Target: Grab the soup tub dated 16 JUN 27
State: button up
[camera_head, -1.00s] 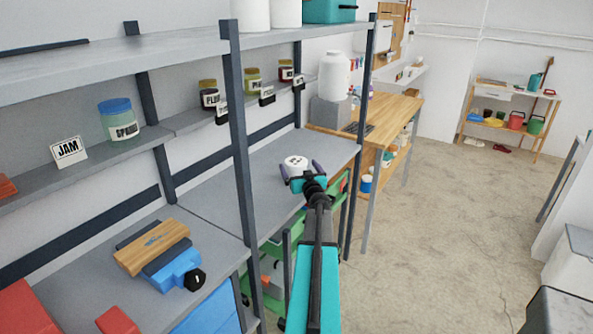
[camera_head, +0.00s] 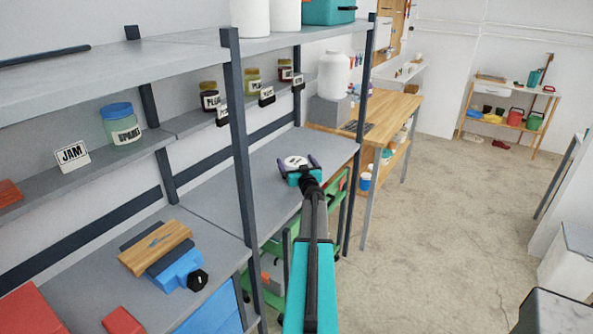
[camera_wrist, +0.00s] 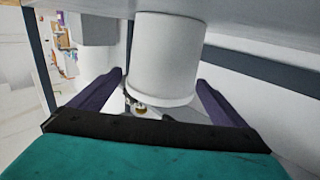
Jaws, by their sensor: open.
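A white tub (camera_head: 294,161) with dark marks on its top stands on the grey shelf (camera_head: 262,188) at the middle of the head view. In the wrist view, which looks upside down, the white tub (camera_wrist: 165,55) shows as a plain cylinder with a rim. My gripper (camera_head: 297,163) is open, with one dark purple finger on each side of the tub. In the wrist view, gaps show between the tub and the fingers of my gripper (camera_wrist: 160,95). No date is readable on the tub in either view.
Dark shelf posts (camera_head: 241,150) rise left of my arm. The upper shelf (camera_head: 130,70) holds white containers (camera_head: 251,17). Labelled jars (camera_head: 210,97) stand on the narrow back ledge. A wooden block (camera_head: 155,248) lies on the near shelf.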

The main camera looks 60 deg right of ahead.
jog(key=c, duration=1.5)
jog(key=shift+r, duration=0.15)
jog(key=shift+r+b, duration=0.55)
jog(key=shift+r, duration=0.25)
jog(key=shift+s+a+r+b, duration=0.15)
jog(key=shift+r+b, duration=0.25)
jog(key=shift+r, duration=0.4)
jog(key=s+a+b, duration=0.1)
jog(key=s+a, duration=0.2)
jog(key=a, duration=0.1)
jog(key=s+a+r+b, duration=0.1)
jog(key=s+a+b, duration=0.1)
jog(key=a, duration=0.2)
jog(key=s+a+b, duration=0.2)
jog(key=s+a, duration=0.1)
jog(key=a, duration=0.2)
jog(key=shift+s+r, duration=0.25)
jog(key=shift+s, duration=0.1)
